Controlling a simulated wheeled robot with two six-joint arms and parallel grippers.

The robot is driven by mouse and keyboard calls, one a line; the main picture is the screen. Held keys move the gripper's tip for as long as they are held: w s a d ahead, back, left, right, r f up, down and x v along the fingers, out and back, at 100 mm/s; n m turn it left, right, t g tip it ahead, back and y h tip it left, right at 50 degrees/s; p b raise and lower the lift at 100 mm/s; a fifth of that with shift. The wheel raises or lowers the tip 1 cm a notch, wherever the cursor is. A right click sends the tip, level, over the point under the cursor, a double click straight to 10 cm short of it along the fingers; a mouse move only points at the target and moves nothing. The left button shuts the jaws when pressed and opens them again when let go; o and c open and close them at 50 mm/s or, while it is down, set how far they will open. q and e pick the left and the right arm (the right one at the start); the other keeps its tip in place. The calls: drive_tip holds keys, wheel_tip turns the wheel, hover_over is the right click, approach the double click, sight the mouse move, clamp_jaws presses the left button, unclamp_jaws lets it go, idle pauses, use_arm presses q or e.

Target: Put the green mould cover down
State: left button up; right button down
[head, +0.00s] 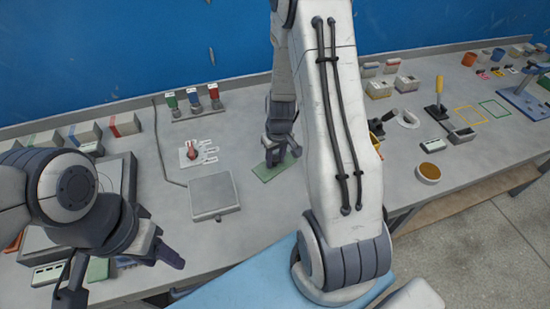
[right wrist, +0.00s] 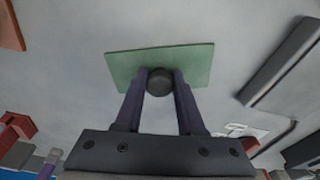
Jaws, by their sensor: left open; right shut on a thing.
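The green mould cover (head: 270,171) is a flat green plate at or just above the grey bench top; I cannot tell whether it touches. My right gripper (head: 280,158) is above it. In the right wrist view my right gripper (right wrist: 160,88) is shut on the cover's dark round knob (right wrist: 158,82), and the green plate (right wrist: 122,66) spreads out beyond the fingers. My left gripper (head: 168,254) is open and empty near the front left of the bench. Part of the cover is hidden by the right gripper and arm.
A grey square plate device (head: 214,197) stands just left of the cover. Behind it are a small white card with a red item (head: 192,153) and a rack of coloured bottles (head: 195,103). A large dark-framed unit (head: 122,180) is at left. Bench around the cover looks clear.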

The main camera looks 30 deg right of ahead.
drive_tip(key=shift+f, duration=0.15)
drive_tip(key=c, duration=0.5)
unclamp_jaws()
